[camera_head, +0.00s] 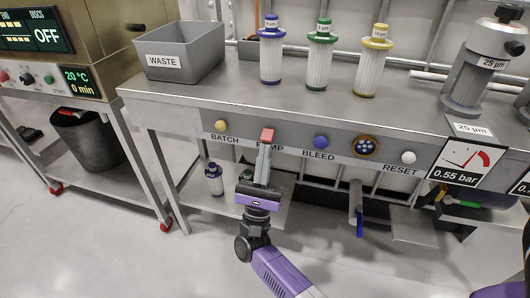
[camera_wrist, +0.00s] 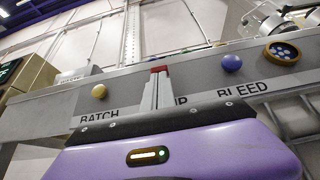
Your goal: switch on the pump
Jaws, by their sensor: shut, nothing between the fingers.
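My gripper (camera_head: 267,137) is shut and empty, pointing up at the front panel over the PUMP label (camera_head: 277,148), which it partly covers. In the wrist view my gripper (camera_wrist: 158,72) also covers most of that label. I cannot tell whether the fingertips touch the panel.
A multi-hole round fitting (camera_head: 364,147) and a white RESET button (camera_head: 408,157) sit farther right. A gauge display (camera_head: 463,160) reads 0.55 bar. Blue, green and yellow-capped filters and a grey WASTE bin (camera_head: 178,62) stand on the bench. Open floor lies in front.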

